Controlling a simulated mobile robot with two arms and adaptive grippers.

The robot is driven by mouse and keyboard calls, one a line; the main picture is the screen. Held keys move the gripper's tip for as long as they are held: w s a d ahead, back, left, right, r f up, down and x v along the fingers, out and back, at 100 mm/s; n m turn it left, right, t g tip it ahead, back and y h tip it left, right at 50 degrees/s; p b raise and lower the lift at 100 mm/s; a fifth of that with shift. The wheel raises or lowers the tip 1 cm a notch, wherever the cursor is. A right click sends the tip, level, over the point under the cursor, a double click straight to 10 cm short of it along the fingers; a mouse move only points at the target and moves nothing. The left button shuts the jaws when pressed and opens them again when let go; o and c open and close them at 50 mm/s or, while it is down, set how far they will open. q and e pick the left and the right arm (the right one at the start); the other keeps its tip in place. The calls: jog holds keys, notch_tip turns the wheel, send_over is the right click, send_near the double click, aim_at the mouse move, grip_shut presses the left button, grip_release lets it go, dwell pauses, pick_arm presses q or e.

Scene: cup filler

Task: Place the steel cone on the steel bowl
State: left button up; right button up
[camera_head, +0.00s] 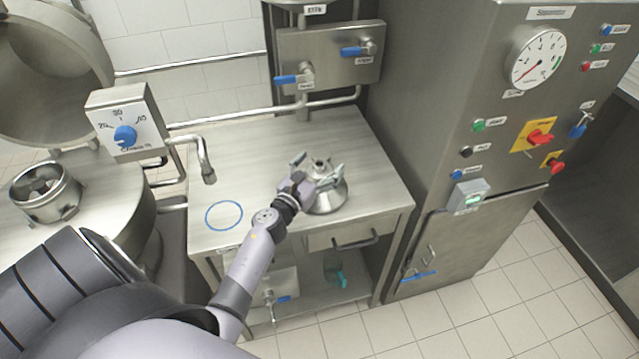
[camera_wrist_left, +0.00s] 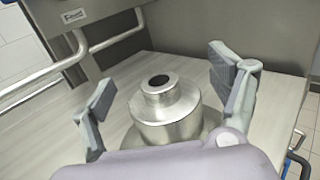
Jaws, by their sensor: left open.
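The steel cone (camera_head: 327,196) stands upright on the right part of the steel table, with a narrow stepped neck and a wide base. In the left wrist view the cone (camera_wrist_left: 166,112) shows a dark round opening at its top. My left gripper (camera_head: 318,167) is open, with one finger on each side of the cone's neck. In the left wrist view gaps show between both fingers and the cone. I cannot tell whether a separate steel bowl lies under the cone. My right gripper is not in view.
A blue circle (camera_head: 224,215) marks the bare left part of the table (camera_head: 250,165). A spout (camera_head: 205,165) hangs over the table's left side. A round steel vessel (camera_head: 45,191) stands at the far left. A tall control cabinet (camera_head: 440,110) borders the table on the right.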

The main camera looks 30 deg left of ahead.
pick_arm(q)
jog(key=shift+c, duration=0.3)
grip_shut()
dwell(0.7)
jog(key=shift+r, duration=0.15)
